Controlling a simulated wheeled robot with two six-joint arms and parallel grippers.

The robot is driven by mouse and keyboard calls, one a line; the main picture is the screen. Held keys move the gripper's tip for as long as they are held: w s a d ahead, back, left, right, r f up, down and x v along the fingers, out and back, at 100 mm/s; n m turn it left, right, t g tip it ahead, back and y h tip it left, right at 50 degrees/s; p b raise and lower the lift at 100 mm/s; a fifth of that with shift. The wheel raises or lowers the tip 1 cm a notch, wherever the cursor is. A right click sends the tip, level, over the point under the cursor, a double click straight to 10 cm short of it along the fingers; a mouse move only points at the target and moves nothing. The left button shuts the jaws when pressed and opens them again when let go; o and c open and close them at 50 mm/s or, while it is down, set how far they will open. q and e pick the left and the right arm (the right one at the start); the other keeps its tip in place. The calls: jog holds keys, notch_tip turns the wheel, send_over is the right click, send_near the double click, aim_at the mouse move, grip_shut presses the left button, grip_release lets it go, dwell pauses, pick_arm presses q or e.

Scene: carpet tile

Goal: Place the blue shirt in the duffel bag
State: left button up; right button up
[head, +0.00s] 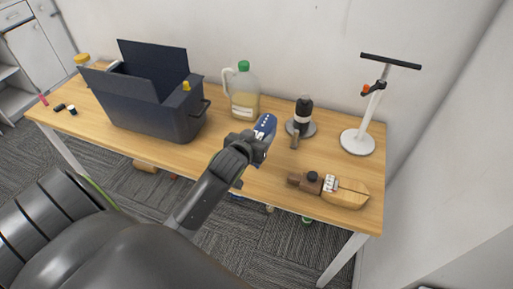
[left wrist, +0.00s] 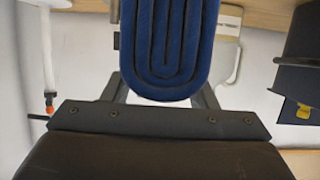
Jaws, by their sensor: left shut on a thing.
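The blue shirt (head: 265,126) appears as a small blue rolled or folded piece with pale marks in the head view. My left gripper (head: 259,143) is shut on it, above the table right of the bag. In the left wrist view the blue shirt (left wrist: 168,45) is a rounded bundle with looping grooves, between the fingers (left wrist: 160,92). The duffel bag (head: 158,122) is a dark navy, boxy container at the table's left, with raised flaps, a side handle and a yellow clip. Its inside is mostly hidden. My right gripper is not in view.
On the wooden table (head: 235,157), a green-capped jug (head: 243,98) stands just right of the bag. A black bottle (head: 303,114) on a grey disc, a white stand (head: 358,142) and a brown wooden-looking item (head: 346,192) are further right. Small items lie at the far left.

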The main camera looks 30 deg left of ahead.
pick_arm(q)
notch_tip(320, 180, up, 2)
jog(key=shift+w+d+r, duration=0.1)
jog(key=shift+r, duration=0.1)
jog(key=s+d+r+m+h, duration=0.1)
jog(key=d+r, duration=0.5)
jog(key=r, duration=0.4)
jog(key=s+d+r+m+h, duration=0.1)
jog(key=d+r, duration=0.5)
jog(key=r, duration=0.3)
jog(key=shift+d+r+h, duration=0.4)
jog(key=shift+w+a, duration=0.1)
